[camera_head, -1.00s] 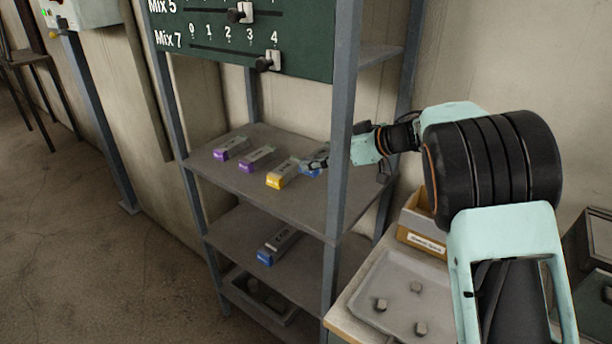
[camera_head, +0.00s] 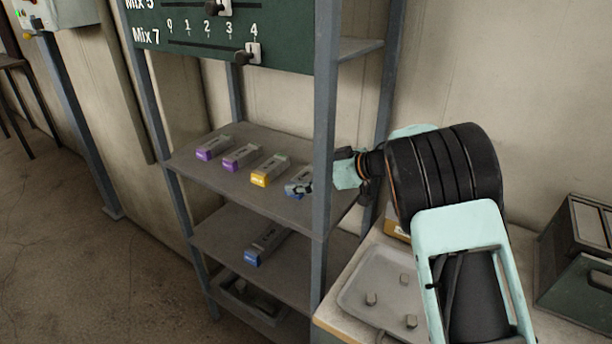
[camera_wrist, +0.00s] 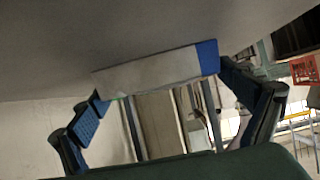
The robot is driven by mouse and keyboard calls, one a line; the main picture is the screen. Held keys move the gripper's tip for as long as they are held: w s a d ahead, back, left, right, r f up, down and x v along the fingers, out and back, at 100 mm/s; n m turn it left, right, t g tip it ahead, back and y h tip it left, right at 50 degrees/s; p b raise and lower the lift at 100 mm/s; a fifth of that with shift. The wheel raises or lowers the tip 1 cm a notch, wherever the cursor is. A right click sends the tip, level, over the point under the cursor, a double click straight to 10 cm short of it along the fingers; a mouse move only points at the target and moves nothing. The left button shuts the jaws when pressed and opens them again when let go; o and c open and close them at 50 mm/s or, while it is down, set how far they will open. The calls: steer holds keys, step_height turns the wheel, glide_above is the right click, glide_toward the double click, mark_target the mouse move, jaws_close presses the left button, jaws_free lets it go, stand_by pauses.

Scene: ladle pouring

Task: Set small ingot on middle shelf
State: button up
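A small ingot with a blue end (camera_head: 298,179) lies on the shelf bearing the row of ingots (camera_head: 235,194), at the row's right end. It is beside the yellow-ended ingot (camera_head: 270,170). My gripper (camera_head: 304,189) reaches in from the right, past the rack's post, and is at this blue-ended ingot. In the wrist view the grey ingot with its blue end (camera_wrist: 160,70) lies against the shelf surface, across the space between my gripper's spread fingers (camera_wrist: 165,95). The fingers look open; whether a fingertip touches the ingot is unclear.
Two purple-ended ingots (camera_head: 213,148) (camera_head: 241,156) share the shelf. Another blue-ended ingot (camera_head: 266,244) lies on the shelf below. The rack's front post (camera_head: 325,130) stands close to my arm. A tray with small pieces (camera_head: 385,285) is on the bench at right.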

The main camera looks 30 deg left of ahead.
steer(key=shift+r, duration=0.1)
steer(key=shift+d+r, duration=0.25)
steer(key=p+v, duration=0.1)
steer(key=v, duration=1)
steer(key=shift+d, duration=0.2)
